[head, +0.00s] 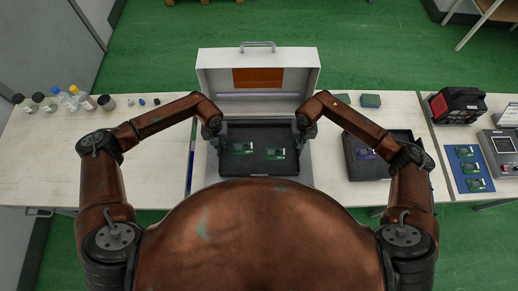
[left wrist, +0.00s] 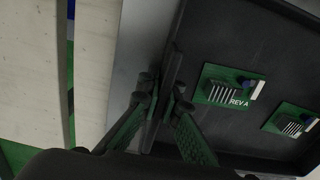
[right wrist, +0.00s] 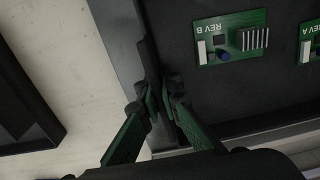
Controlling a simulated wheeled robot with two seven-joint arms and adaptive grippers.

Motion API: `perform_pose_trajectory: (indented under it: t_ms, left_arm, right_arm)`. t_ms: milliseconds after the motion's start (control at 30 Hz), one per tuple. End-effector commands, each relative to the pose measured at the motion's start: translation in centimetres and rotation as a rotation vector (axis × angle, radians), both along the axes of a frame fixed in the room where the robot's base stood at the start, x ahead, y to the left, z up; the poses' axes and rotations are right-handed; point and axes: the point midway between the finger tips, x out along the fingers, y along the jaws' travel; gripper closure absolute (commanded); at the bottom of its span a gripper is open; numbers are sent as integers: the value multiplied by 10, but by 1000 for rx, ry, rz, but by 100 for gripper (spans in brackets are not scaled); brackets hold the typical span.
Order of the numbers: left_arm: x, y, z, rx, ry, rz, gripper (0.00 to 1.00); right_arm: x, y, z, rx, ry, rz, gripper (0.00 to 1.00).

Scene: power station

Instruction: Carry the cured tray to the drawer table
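The black tray (head: 258,170) carries two green circuit boards, a left one (head: 242,148) and a right one (head: 275,154). It is at the open white box (head: 257,56); I cannot tell whether it rests in it or is lifted. The board near my left gripper reads REV A (left wrist: 231,88); the one near my right gripper reads REV B (right wrist: 232,38). My left gripper (head: 215,137) is closed with its fingers on either side of the tray's left wall (left wrist: 170,75). My right gripper (head: 304,130) pinches the right wall (right wrist: 150,65) the same way.
Several bottles (head: 66,100) stand on the left of the pale bench (head: 150,175). A second dark tray (head: 365,172) with a purple board lies to the right. Further right are a blue mat with green boards (head: 462,157), a red-black machine (head: 457,105) and a grey instrument (head: 503,146).

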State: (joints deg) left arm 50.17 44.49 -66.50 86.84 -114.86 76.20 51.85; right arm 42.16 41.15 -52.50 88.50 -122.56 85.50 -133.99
Motion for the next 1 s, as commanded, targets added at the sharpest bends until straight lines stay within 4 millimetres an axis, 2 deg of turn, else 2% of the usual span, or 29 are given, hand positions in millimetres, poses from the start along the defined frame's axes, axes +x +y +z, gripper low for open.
perform_pose_trajectory:
  t_ms: [567,767,1000]
  left_arm:
    - [1,-1,3,-2,-2,0,100]
    - [1,-1,15,-2,-4,0,100]
    - [2,-1,39,-2,-8,0,100]
  right_arm:
    - [1,0,3,0,-1,0,100]
    - [1,0,14,0,-4,-1,100]
    - [1,0,39,0,-8,-1,100]
